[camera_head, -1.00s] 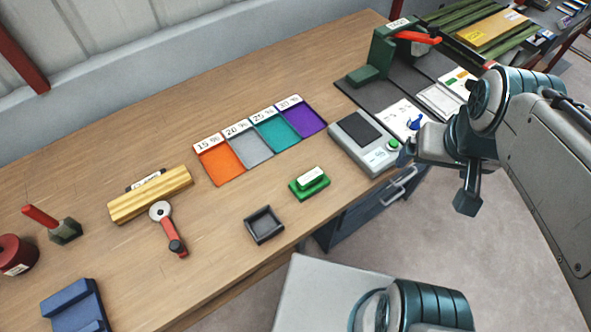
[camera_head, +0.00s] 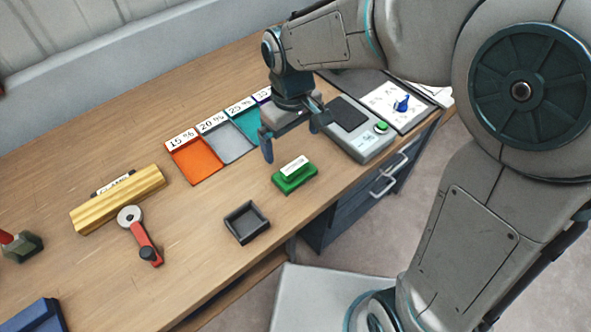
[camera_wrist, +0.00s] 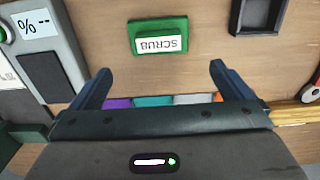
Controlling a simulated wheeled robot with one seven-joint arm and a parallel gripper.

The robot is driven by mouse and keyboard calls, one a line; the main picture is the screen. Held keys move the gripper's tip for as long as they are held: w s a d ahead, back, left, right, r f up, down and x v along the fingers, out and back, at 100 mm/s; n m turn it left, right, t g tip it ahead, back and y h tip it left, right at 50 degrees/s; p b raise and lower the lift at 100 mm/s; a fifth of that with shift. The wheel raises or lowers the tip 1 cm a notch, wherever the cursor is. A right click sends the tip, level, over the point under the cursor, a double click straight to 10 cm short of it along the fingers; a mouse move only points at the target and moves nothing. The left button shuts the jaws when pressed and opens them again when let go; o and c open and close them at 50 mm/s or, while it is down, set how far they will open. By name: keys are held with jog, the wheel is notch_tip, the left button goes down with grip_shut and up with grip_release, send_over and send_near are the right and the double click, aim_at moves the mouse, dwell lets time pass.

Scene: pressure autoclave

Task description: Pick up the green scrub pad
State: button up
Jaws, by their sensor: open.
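The green scrub pad (camera_head: 295,178) lies on the wooden bench near its front edge, with a white label on top. In the wrist view the pad (camera_wrist: 158,28) shows upside down with the label "SCRUB", ahead of my fingertips and between their lines. My gripper (camera_head: 292,138) is open and empty, above the bench and behind the pad in the head view. In the wrist view my gripper (camera_wrist: 160,72) shows two fingers spread wide, apart from the pad.
A black square tray (camera_head: 246,223) sits left of the pad. A grey scale (camera_head: 360,140) with a green button stands to the right. Coloured trays, the orange one (camera_head: 196,163) leftmost, lie behind. A red-handled tool (camera_head: 143,240) and a yellow wooden block (camera_head: 117,200) lie farther left.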

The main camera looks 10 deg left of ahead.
aim_at(294, 165)
notch_tip(294, 165, down, 5)
jog(key=shift+f, duration=0.15)
jog(key=shift+s+d+f, duration=0.1)
jog(key=shift+d+f, duration=0.05)
jog(key=shift+f, duration=1.2)
jog(key=shift+s+d+f, duration=0.1)
jog(key=shift+d+f, duration=0.05)
jog(key=shift+f, duration=1.2)
jog(key=shift+c, duration=0.3)
jog(key=c, duration=0.7)
